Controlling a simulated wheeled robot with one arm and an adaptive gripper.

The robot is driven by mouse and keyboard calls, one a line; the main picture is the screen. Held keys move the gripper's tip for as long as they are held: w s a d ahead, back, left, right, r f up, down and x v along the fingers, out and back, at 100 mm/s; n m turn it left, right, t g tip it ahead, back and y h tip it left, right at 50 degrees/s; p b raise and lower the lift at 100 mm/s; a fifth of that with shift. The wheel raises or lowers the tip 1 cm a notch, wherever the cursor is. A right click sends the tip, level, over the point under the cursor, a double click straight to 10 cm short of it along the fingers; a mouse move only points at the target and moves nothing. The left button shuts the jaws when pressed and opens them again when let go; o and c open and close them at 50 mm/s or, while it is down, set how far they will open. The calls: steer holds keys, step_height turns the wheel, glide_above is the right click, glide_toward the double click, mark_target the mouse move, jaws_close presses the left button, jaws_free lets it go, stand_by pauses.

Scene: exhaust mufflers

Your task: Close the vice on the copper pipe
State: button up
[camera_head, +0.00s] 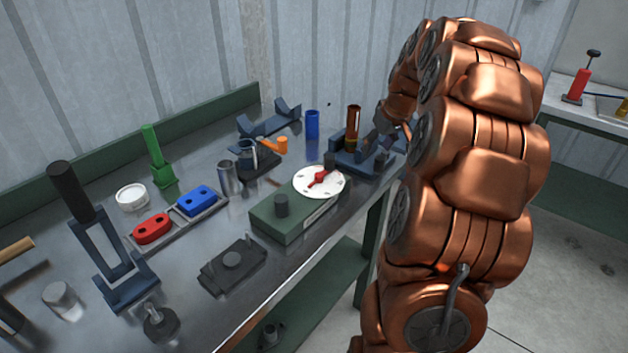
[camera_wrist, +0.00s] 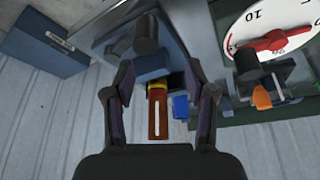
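The copper pipe (camera_head: 353,118) stands upright at the dark blue vice (camera_head: 352,162) near the bench's far right. The vice's blue jaw (camera_wrist: 152,67) and a dark round knob (camera_wrist: 145,38) lie ahead of the fingertips. Whether the jaws touch the pipe cannot be told. My gripper (camera_wrist: 158,80) is open, its two fingers wide apart, with no visible contact on pipe or vice. In the head view it is beside the vice, mostly hidden by my copper-coloured arm.
A blue cylinder (camera_head: 312,124) stands left of the pipe. A white dial (camera_head: 310,187) with a red pointer sits on a green box (camera_head: 292,218) in front of the vice. An orange-handled clamp (camera_head: 281,146) is to the left. The side table (camera_head: 590,112) stands far right.

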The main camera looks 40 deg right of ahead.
steer(key=s+a+r+g+p, duration=0.1)
steer(key=s+a, duration=0.2)
steer(key=a, duration=0.8)
steer(key=s+a+r+n+g+y+p, duration=0.1)
steer(key=s+a+r+p, duration=0.1)
steer(key=a, duration=1)
steer(key=shift+s+g+y, duration=0.3)
steer(key=shift+s, duration=0.2)
steer(key=shift+r, duration=0.1)
